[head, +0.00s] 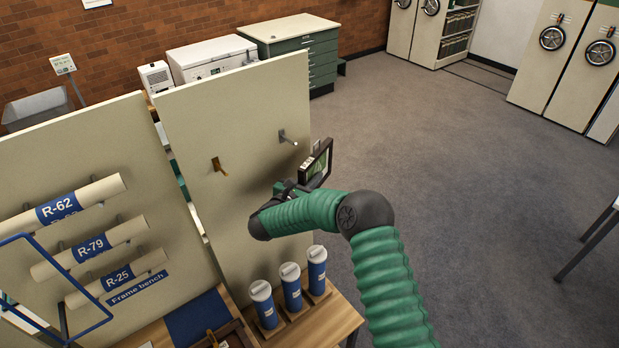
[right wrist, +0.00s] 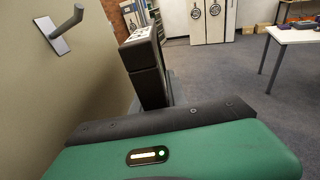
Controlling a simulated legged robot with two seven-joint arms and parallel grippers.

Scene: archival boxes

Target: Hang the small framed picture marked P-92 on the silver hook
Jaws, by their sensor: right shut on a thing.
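The small framed picture (head: 317,164) has a dark frame and a green and white face. Its marking is too small to read. My right gripper (head: 298,184) is shut on its lower left part and holds it upright in the air, just right of the panel. The silver hook (head: 288,137) sticks out of the panel, left of and slightly above the picture, apart from it. My left gripper is not in view.
A brass hook (head: 218,165) is on the same cream panel (head: 240,110), left of the silver one. Rolls on pegs (head: 90,245) hang on the left panel. Several blue canisters (head: 291,287) stand on the wooden bench below. Open floor lies to the right.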

